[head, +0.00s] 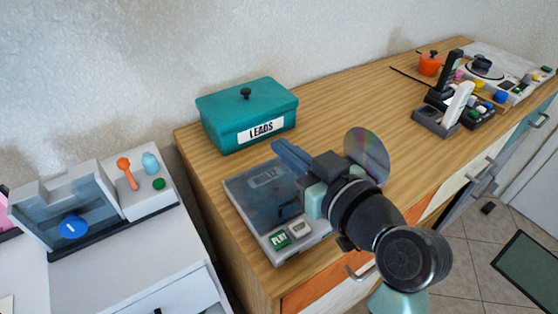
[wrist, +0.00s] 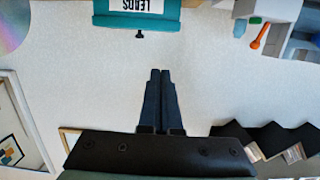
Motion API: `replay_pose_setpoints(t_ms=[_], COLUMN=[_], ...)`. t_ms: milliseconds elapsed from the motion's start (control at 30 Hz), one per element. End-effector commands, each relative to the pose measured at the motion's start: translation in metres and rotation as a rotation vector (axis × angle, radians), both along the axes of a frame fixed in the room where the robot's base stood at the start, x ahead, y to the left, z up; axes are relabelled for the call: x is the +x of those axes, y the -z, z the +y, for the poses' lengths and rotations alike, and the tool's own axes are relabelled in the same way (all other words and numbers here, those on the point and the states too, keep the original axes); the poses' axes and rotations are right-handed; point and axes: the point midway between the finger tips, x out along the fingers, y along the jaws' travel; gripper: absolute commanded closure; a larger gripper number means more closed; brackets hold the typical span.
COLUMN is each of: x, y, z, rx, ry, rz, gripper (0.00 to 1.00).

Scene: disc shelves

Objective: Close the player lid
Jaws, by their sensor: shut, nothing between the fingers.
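The player (head: 272,240) is a grey box on the wooden counter, with a green button and a pale button on its front edge. Its dark translucent lid (head: 250,200) appears to lie low and flat over the body; I cannot tell whether it is fully down. My gripper (head: 279,149) is above the player's back right part, its blue fingers pointing to the upper left, and hides part of the lid. The fingers are together and empty in the wrist view (wrist: 160,73). The player does not show clearly in the wrist view.
A teal LEADS box (head: 247,115) stands behind the player; it also shows in the wrist view (wrist: 137,20). A shiny disc (head: 367,155) is just right of my gripper. Black and white devices (head: 450,105) stand farther right. The wooden counter between them is mostly clear.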

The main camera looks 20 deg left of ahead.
Motion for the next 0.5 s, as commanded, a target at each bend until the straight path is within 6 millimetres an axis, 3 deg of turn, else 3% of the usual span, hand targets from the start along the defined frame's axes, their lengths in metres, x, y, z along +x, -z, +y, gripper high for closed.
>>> replay_pose_setpoints(t_ms=[33, 500], x=[-0.003, -0.021], y=[0.017, 0.050], z=[-0.003, -0.026], rx=[0.026, 0.214], ry=[-0.001, -0.002], rz=[-0.021, -0.174], gripper=[1.00, 1.00])
